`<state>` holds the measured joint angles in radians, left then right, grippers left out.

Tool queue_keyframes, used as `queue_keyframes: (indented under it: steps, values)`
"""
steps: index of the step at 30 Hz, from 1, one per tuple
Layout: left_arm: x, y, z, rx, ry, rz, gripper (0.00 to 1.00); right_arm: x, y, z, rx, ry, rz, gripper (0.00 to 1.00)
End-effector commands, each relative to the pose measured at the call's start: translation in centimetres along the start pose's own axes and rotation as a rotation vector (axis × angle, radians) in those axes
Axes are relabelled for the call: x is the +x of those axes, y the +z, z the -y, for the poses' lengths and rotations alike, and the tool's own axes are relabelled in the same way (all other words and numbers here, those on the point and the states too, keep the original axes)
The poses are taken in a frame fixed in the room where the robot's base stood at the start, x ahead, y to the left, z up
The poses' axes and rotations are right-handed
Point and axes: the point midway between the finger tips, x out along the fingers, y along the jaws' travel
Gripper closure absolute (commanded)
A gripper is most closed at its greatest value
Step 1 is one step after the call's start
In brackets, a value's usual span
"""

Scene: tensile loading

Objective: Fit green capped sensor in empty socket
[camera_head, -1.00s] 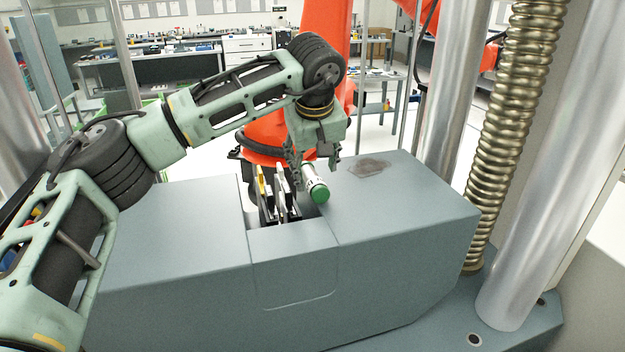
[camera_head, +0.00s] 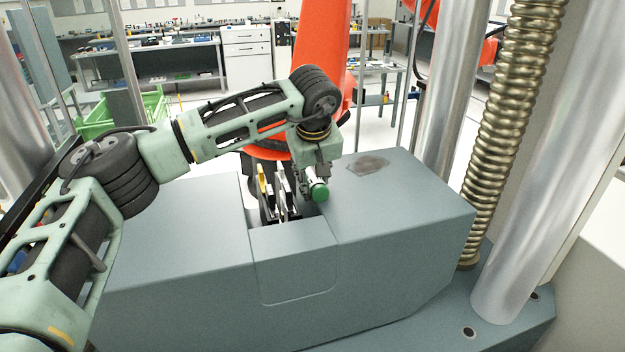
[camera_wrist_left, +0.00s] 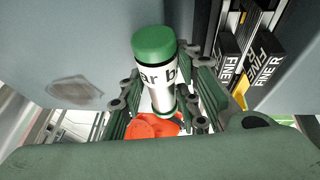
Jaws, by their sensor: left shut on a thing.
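The green capped sensor is a white cylinder with dark lettering and a green end cap (camera_head: 319,190). It is at the top of the grey machine base, just right of the recess. My left gripper (camera_head: 316,174) is shut on its body, with the cap sticking out toward the camera. In the left wrist view the sensor (camera_wrist_left: 158,77) sits between the two fingers (camera_wrist_left: 162,105), cap away from the palm. I cannot make out an empty socket in either view. My right gripper is not in view.
The grey base top (camera_head: 400,190) is clear apart from a dark stain. Metal columns (camera_head: 455,90) and a ribbed spring-like tube (camera_head: 510,110) rise at right.

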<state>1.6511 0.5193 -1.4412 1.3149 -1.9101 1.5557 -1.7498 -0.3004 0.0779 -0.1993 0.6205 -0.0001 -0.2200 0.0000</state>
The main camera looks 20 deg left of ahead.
Motion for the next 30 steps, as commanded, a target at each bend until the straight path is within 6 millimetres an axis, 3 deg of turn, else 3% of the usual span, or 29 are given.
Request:
queue_keyframes:
  steps: [6,17,24,30]
  values:
    - [0.0,0.0,0.0,0.0,0.0,0.0,1.0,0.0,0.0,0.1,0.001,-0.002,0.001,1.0]
    - [-0.5,-0.2,-0.1,-0.001,0.003,-0.002,1.0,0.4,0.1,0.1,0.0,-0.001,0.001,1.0]
    - [-3.5,-1.5,-0.7,-0.002,0.006,-0.005,1.0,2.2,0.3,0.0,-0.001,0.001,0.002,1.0]
    - [-6.6,0.3,-4.5,0.003,0.004,-0.003,1.0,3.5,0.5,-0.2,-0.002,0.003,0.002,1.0]
